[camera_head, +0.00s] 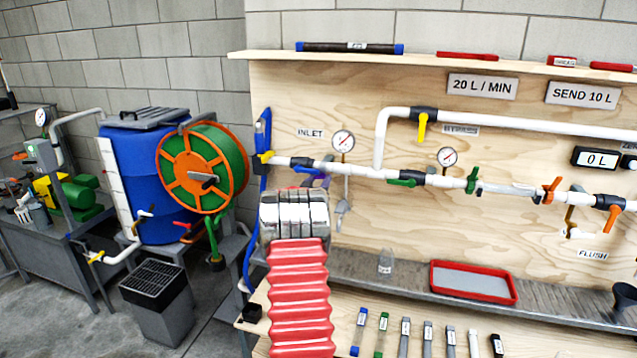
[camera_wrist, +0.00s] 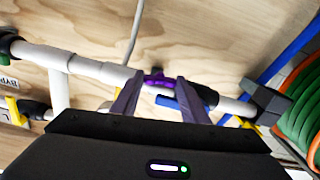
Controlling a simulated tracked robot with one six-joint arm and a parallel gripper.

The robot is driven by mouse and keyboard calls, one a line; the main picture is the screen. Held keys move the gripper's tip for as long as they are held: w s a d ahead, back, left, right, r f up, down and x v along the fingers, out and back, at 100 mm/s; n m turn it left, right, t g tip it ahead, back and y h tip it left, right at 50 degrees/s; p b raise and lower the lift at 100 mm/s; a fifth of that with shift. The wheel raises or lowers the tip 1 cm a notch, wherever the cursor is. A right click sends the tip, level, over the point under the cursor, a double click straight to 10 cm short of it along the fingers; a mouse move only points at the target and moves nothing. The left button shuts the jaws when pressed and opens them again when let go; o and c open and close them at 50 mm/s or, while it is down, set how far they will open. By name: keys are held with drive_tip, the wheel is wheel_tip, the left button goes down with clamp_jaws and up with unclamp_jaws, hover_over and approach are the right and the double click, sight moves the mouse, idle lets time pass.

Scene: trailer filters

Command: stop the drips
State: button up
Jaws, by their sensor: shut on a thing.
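My gripper (camera_wrist: 160,76) is at the white pipe (camera_wrist: 100,70) in the wrist view, its two fingers on either side of a small purple handle (camera_wrist: 158,79). It appears shut on that handle. A blue lever (camera_wrist: 175,103) shows just beside it, partly behind a finger. In the head view my gripper (camera_head: 316,178) is at the left end of the pipe run, below the INLET label (camera_head: 310,132), and my wrist hides part of this spot. Along the pipe are a green lever (camera_head: 402,182), a green valve (camera_head: 471,180) and an orange valve (camera_head: 551,190). I can make out no falling drops.
A gauge (camera_head: 343,141) stands above the pipe near my gripper. A small clear jar (camera_head: 385,262) and a red-rimmed tray (camera_head: 432,275) sit on the ledge below. A blue barrel (camera_head: 150,190) and hose reel (camera_head: 237,172) are at left.

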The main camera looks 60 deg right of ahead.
drive_tip(key=shift+m, duration=0.4)
drive_tip(key=o, duration=1.1)
drive_tip(key=shift+c, duration=0.2)
drive_tip(key=shift+a, duration=0.1)
drive_tip(key=s+a, duration=0.2)
drive_tip(key=a, duration=1.1)
drive_tip(key=shift+a, duration=0.25)
